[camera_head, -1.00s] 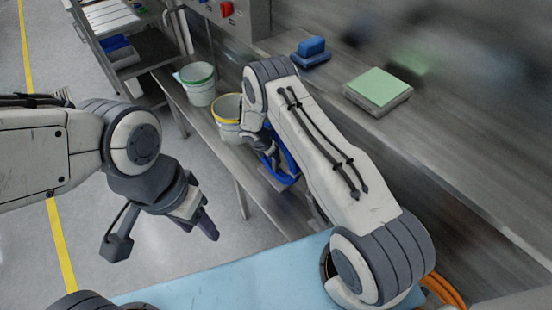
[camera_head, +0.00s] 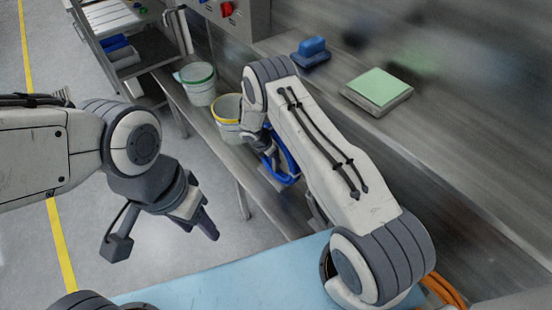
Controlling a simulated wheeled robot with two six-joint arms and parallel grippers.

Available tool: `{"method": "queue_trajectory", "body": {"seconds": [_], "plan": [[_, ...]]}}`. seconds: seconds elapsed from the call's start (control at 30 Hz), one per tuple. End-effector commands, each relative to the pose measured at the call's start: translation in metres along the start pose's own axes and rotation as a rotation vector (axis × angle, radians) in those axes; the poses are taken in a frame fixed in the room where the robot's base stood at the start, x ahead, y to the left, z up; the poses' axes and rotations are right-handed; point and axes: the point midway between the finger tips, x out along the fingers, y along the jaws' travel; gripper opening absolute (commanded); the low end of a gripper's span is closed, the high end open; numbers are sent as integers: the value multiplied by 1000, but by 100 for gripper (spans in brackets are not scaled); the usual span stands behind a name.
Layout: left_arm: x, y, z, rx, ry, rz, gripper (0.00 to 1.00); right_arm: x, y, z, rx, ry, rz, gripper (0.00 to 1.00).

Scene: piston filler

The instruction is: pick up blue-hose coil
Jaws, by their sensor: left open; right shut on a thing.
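The blue-hose coil (camera_head: 287,166) is on the low metal shelf, right of the yellow-rimmed bucket, and partly hidden behind my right arm. My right gripper (camera_head: 268,156) reaches down at the coil and is shut on it; its fingertips are mostly hidden against the blue hose. I cannot tell whether the coil is clear of the shelf. My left gripper (camera_head: 205,222) is open and empty, over the floor in front of the shelf.
A yellow-rimmed bucket (camera_head: 229,125) stands close beside my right gripper. A green-rimmed bucket (camera_head: 199,88) is further back. A blue block (camera_head: 312,50) and a scale with a green top (camera_head: 378,90) sit on the upper counter. A light-blue surface (camera_head: 230,279) lies in front.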

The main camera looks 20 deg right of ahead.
Motion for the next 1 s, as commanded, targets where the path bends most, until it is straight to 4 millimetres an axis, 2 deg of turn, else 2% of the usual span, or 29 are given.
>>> {"method": "queue_trajectory", "body": {"seconds": [0.37,0.53,0.67,1.0], "plan": [[0,0,0,0,0,0,50,-3,2,2,1,-2,5,0],[2,0,0,0,0,0,50,-11,2,6,2,-2,5,0],[6,0,0,0,0,0,50,-27,3,12,3,-2,7,0],[15,-1,1,0,0,0,50,-81,2,34,3,-2,5,0]]}}
